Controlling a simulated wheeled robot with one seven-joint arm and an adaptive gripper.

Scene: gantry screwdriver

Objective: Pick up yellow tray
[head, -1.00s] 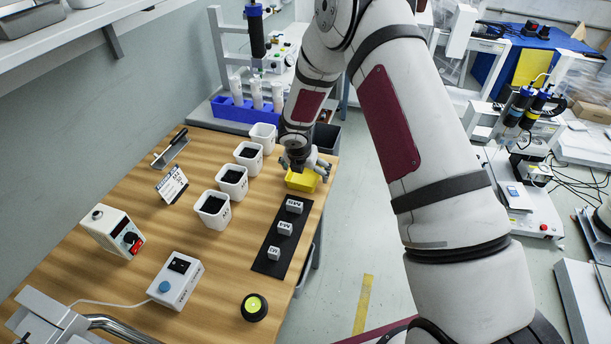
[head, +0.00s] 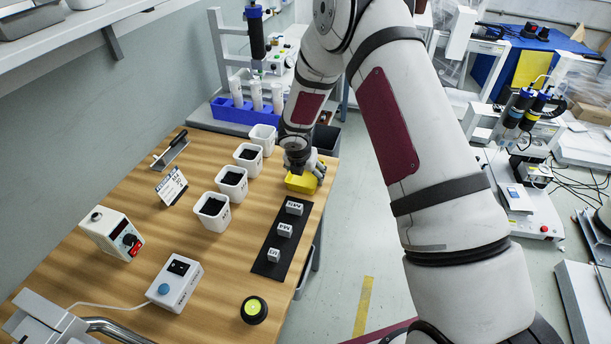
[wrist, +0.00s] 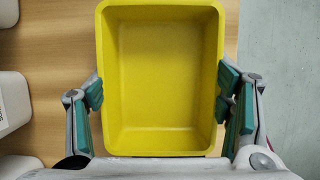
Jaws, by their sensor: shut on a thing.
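The yellow tray (head: 301,183) is at the far right edge of the wooden table in the head view. It is an open, empty rectangular tray, and its inside fills the middle of the wrist view (wrist: 160,75). My gripper (wrist: 160,96) is shut on the tray, with a green-padded finger against each of its long sides. In the head view my gripper (head: 305,170) partly covers the tray from above. I cannot tell clearly whether the tray's bottom touches the table.
A row of white bins (head: 213,209) with dark contents stands left of the tray. A black mat (head: 273,256) with small white labelled blocks lies nearer. A blue rack (head: 240,112) with white bottles stands behind. Open floor (head: 355,200) lies right of the table.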

